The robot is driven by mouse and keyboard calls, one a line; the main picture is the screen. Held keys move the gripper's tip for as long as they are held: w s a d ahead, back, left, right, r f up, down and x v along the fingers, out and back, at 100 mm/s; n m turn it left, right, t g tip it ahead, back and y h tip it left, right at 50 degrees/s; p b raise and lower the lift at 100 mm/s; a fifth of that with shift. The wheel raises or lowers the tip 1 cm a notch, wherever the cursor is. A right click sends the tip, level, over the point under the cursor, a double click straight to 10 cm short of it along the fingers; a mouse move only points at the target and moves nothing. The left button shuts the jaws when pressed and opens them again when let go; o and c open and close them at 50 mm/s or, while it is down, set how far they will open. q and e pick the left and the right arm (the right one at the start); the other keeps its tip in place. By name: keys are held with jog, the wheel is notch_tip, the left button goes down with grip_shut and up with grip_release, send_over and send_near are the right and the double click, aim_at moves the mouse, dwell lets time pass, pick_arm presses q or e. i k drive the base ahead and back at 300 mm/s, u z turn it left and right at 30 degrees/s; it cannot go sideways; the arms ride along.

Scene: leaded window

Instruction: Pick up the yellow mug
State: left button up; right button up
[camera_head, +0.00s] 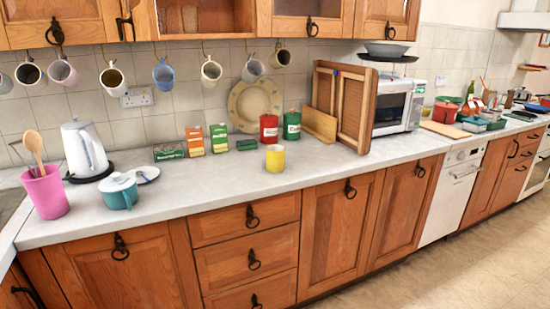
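The yellow mug (275,158) stands upright on the grey worktop (225,176), near the middle of the view and a little back from the front edge. It stands apart from the things around it. I cannot see a handle clearly. Neither my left gripper nor my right gripper shows in the head view.
A red canister (269,128) and a green canister (292,125) stand behind the mug. Small boxes (218,138) are to its left, a wooden board (320,124) to its right. Several mugs (211,70) hang above. The worktop in front of the mug is clear.

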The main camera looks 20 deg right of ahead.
aim_at(275, 154)
jog(key=z, duration=0.2)
jog(key=i, duration=1.1)
jog(key=z, duration=0.05)
